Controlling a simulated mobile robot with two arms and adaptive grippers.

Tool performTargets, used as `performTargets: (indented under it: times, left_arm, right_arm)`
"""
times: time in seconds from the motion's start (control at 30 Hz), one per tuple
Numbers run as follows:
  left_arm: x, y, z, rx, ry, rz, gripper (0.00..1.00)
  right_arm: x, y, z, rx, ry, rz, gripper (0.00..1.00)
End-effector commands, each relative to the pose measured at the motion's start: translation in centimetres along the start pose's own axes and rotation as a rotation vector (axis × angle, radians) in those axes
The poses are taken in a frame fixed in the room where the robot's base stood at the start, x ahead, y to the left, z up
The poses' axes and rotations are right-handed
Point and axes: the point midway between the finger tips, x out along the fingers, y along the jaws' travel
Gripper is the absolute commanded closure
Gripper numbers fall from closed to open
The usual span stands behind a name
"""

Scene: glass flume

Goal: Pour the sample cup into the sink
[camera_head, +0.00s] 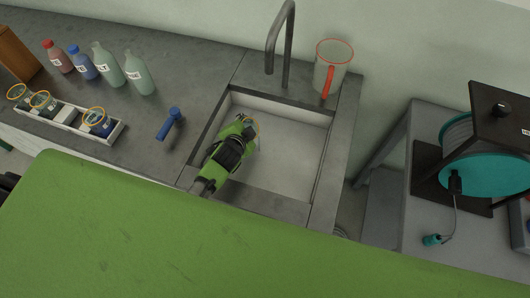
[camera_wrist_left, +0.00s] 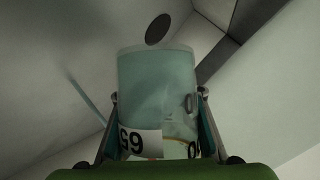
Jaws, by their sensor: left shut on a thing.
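The sink (camera_head: 296,170) is a pale basin set in the grey counter, with a grey faucet (camera_head: 289,45) behind it. My left gripper (camera_head: 247,127) is over the left part of the basin. In the left wrist view it is shut on the sample cup (camera_wrist_left: 158,85), a clear, bluish cup with a white number label, one finger on each side. In the head view the gripper mostly hides the cup; only a bit of yellowish rim shows. Its tilt and contents are unclear. A dark round spot, perhaps the drain, shows beyond the cup. My right gripper is out of view.
A white rack (camera_head: 72,125) with several cups stands on the counter at left, before several bottles (camera_head: 138,74). A blue-handled valve (camera_head: 170,122) is left of the sink. A jug (camera_head: 331,68) stands behind its right corner. A teal reel (camera_head: 487,158) is at right.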

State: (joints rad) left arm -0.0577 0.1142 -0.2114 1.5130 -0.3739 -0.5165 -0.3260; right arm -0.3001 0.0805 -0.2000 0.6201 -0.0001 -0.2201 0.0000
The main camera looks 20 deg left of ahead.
Motion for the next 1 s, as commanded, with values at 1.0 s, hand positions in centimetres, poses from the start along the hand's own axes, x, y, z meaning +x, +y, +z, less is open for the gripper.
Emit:
performTargets:
  times: [1.0]
  left_arm:
    - [0.1, 0.0, 0.1, 0.077, -0.030, -0.044, 0.98]
  right_arm:
    - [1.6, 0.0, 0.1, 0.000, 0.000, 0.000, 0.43]
